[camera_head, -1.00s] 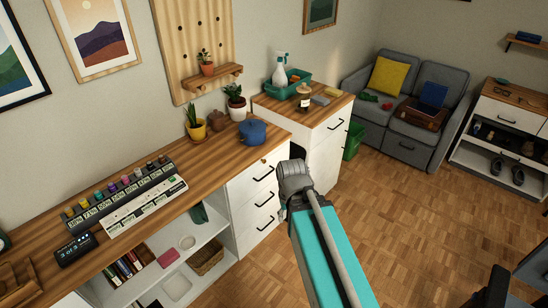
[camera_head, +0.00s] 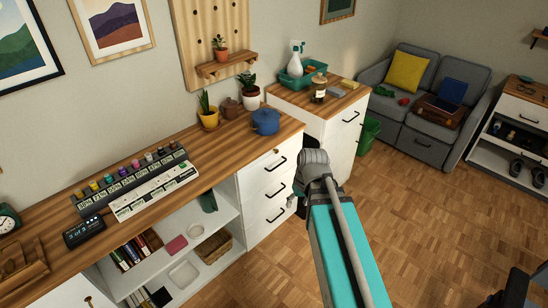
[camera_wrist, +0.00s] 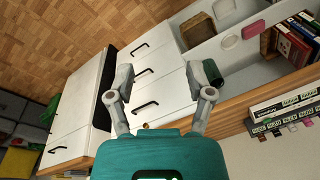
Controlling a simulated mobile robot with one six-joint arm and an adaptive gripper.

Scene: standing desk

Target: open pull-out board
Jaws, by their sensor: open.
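A small knob (camera_head: 276,151) sits just under the front edge of the wooden desktop (camera_head: 215,160), above the top drawer (camera_head: 264,171) of the white drawer unit. A pull-out board there looks flush with the front; its outline is too small to make out. My gripper (camera_wrist: 158,74) is open and empty in the wrist view, its two fingers apart in front of the white drawer fronts. In the head view my wrist (camera_head: 313,163) is in front of the drawers' right side and mostly hides the fingers.
A blue pot (camera_head: 265,121) and potted plants stand on the desktop's far end. Below are open shelves with books (camera_head: 135,252) and a basket (camera_head: 214,246). A second white cabinet (camera_head: 343,132) stands beyond. The parquet floor (camera_head: 430,220) to the right is clear.

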